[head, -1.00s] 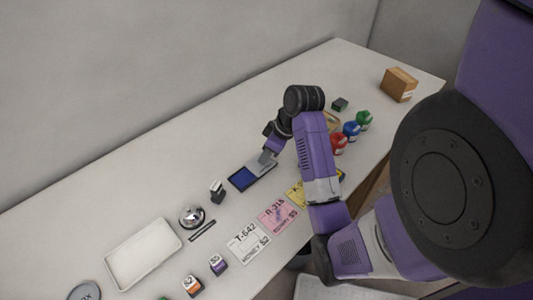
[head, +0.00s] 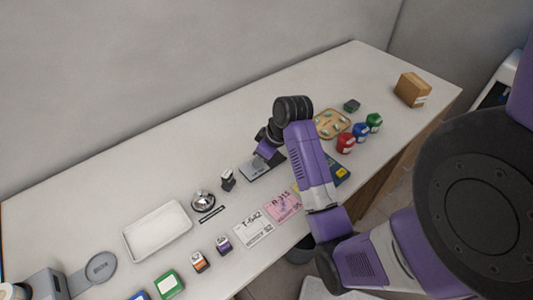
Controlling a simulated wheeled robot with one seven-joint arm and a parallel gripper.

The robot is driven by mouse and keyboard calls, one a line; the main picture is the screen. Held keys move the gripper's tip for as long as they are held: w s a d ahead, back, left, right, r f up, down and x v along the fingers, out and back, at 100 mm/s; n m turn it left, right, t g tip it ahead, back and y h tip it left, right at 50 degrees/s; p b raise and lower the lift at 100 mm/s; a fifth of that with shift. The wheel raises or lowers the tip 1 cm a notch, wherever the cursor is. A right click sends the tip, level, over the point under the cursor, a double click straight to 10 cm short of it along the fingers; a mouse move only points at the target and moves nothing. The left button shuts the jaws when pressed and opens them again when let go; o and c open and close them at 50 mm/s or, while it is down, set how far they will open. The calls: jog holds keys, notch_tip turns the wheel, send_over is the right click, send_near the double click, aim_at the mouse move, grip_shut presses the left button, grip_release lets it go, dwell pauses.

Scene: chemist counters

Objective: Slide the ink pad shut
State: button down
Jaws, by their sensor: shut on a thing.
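The ink pad (head: 254,174) lies on the white counter near the middle. Its grey lid shows on top, with a thin dark edge below, and I see no blue pad surface. My gripper (head: 263,161) reaches down onto the lid's far right part and is shut on it. The fingertips are small, and the gripper and forearm hide the right end of the ink pad.
A black stamp (head: 228,180) and a bell (head: 203,202) stand left of the ink pad. A white tray (head: 136,238) lies farther left. Cards, including a pink one (head: 283,206), lie in front. Red (head: 345,143), blue and green bottles stand right, near a tan tray (head: 322,132).

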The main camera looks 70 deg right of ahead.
jog(key=shift+w+a, duration=0.2)
jog(key=shift+a, duration=0.05)
jog(key=c, duration=1.3)
grip_release()
jog(key=shift+s+r, duration=0.15)
jog(key=shift+r, duration=0.05)
jog(key=v, duration=0.7)
jog(key=shift+r, duration=0.15)
jog(key=shift+d, duration=0.1)
